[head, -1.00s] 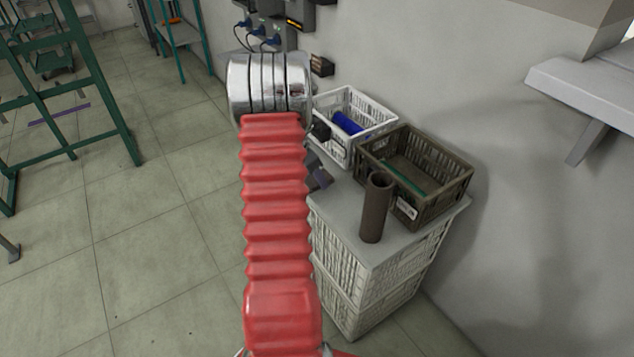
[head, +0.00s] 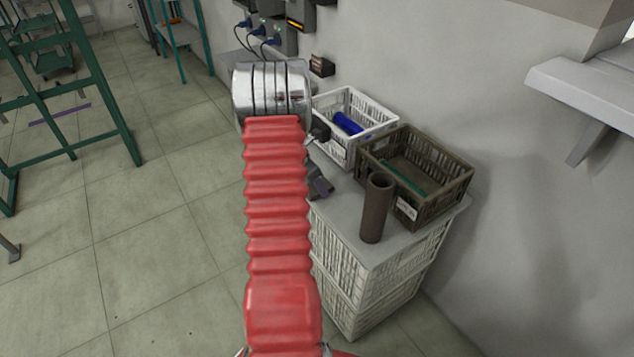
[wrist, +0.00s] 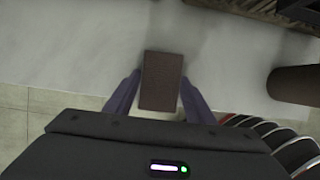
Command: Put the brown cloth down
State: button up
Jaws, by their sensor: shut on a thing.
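The brown cloth (wrist: 161,80) shows in the wrist view as a small, flat-faced brown rectangle between the two purple fingers of my gripper (wrist: 160,88). The fingers are shut on its sides. Below it in that view is the pale top of the stand (wrist: 75,50); I cannot tell whether the cloth touches this top. In the head view my gripper (head: 319,186) shows only partly beside my red arm, over the left edge of the stand top (head: 388,249). The cloth cannot be made out there.
A dark brown tube (head: 376,208) stands upright on the stand. Behind it are a brown crate (head: 458,188) with a green item and a white crate (head: 383,130) with a blue item. The wall rises behind.

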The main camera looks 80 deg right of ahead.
jog(key=shift+f, duration=0.3)
jog(key=o, duration=0.9)
jog(key=shift+a+f, duration=0.1)
jog(key=shift+c, duration=0.2)
jog(key=shift+o, duration=0.4)
jog(key=shift+r, duration=0.35)
jog(key=v, duration=1.2)
jog(key=shift+r, duration=0.1)
